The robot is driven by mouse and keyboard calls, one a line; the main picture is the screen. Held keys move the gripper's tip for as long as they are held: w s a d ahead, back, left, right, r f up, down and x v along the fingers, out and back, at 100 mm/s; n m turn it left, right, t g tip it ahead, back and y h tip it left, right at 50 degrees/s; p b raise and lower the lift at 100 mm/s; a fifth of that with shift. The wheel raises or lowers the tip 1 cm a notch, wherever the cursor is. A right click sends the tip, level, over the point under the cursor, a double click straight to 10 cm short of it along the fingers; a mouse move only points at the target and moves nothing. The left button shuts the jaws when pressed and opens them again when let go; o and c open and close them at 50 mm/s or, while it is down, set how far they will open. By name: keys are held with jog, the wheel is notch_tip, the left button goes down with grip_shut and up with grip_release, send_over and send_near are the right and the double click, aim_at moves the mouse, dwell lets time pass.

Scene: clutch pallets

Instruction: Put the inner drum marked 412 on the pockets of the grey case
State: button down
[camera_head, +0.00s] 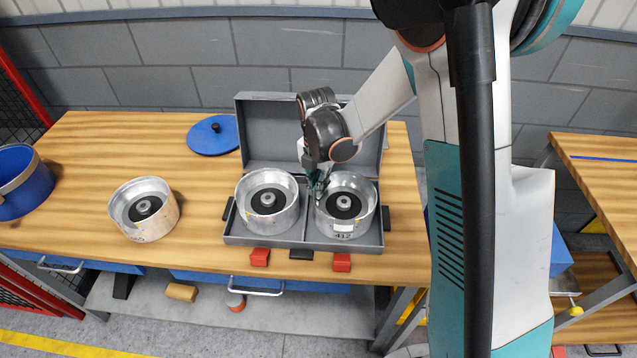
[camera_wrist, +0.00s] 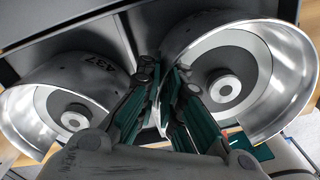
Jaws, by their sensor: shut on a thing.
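The inner drum marked 412 (camera_head: 343,225) is a silver metal drum with a dark ring and hub inside. It sits in the right half of the open grey case (camera_head: 234,239), and looks level. My gripper (camera_head: 318,188) is shut on the left part of its rim. In the wrist view my gripper (camera_wrist: 165,85) has its fingers pinching the wall of this drum (camera_wrist: 290,75). A second silver drum (camera_head: 252,225) sits in the left half of the case. In the wrist view this drum (camera_wrist: 97,78) carries the mark 437. The pockets under both drums are hidden.
A third silver drum (camera_head: 160,218) stands on the wooden table (camera_head: 80,150) left of the case. A blue round lid (camera_head: 205,137) lies behind, and a blue bucket (camera_head: 22,180) stands at the far left. The case's raised lid (camera_head: 265,130) stands close behind the drums.

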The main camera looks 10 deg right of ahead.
jog(key=c, duration=1.8)
grip_release()
jog(key=shift+f, duration=0.1)
jog(key=shift+o, duration=0.2)
notch_tip(320, 180, up, 12)
jog(key=p, duration=0.3)
jog(key=shift+f, duration=0.15)
jog(key=s+d+r+m+t, duration=0.3)
jog(key=s+r+m, duration=0.6)
jog(key=r+m, duration=0.15)
jog(key=s+d+r+m+t, duration=0.2)
jog(key=s+m+t, duration=0.2)
jog(key=s+m, duration=0.7)
jog(key=shift+s+d+m, duration=0.2)
jog(key=shift+s+m, duration=0.2)
jog(key=shift+m, duration=2.25)
